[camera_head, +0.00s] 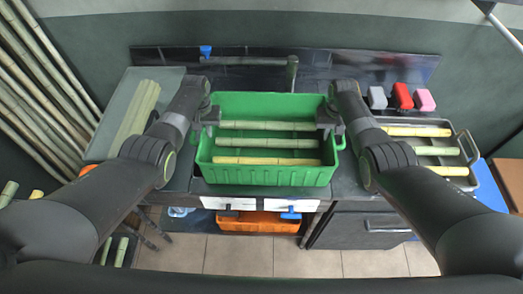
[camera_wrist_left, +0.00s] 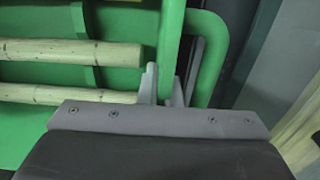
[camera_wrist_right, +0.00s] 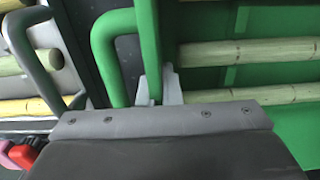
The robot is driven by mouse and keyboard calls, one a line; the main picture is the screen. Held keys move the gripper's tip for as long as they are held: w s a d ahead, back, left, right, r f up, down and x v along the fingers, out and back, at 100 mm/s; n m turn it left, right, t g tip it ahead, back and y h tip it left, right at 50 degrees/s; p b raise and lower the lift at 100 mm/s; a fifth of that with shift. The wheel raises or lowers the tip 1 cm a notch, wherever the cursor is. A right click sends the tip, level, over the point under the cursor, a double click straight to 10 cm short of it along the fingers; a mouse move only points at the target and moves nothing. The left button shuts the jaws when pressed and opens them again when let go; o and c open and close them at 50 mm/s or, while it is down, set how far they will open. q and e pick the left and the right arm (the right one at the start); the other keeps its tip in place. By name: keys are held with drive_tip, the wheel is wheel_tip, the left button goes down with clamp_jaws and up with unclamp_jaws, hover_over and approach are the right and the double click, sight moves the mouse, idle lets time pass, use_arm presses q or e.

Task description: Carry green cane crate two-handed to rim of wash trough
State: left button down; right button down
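The green cane crate (camera_head: 265,176) sits level in the middle of the head view, with several pale cane pieces (camera_head: 265,143) lying crosswise in it. My left gripper (camera_head: 209,118) is at its left side, and in the left wrist view its fingers (camera_wrist_left: 165,88) straddle the crate's green side rim, closed on it. My right gripper (camera_head: 328,119) is at the right side, its fingers (camera_wrist_right: 157,88) likewise closed on the opposite rim. The dark wash trough (camera_head: 318,75) shows behind the crate, largely hidden by it. I cannot tell whether the crate's underside touches anything.
A tap (camera_head: 292,70) stands behind the crate. A metal tray (camera_head: 458,136) with canes is at right, below grey, red (camera_head: 402,96) and pink blocks. A board (camera_head: 110,128) with canes lies left. An orange bin (camera_head: 258,222) is under the counter.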

use_arm(q)
drive_tip(key=c, duration=2)
unclamp_jaws()
drive_tip(key=shift+f, duration=0.15)
use_arm(e)
drive_tip(key=c, duration=2)
unclamp_jaws()
drive_tip(key=shift+f, duration=0.15)
use_arm(q)
drive_tip(key=o, duration=0.4)
drive_tip(key=shift+s, duration=0.15)
use_arm(e)
drive_tip(key=o, duration=0.4)
drive_tip(key=shift+s, duration=0.15)
use_arm(q)
drive_tip(key=shift+r, duration=0.2)
drive_tip(key=shift+r, duration=0.2)
wheel_tip(320, 180, up, 11)
drive_tip(key=shift+f, duration=0.15)
drive_tip(key=shift+r, duration=0.4)
use_arm(e)
drive_tip(key=shift+r, duration=0.2)
wheel_tip(320, 180, up, 12)
drive_tip(key=shift+f, duration=0.1)
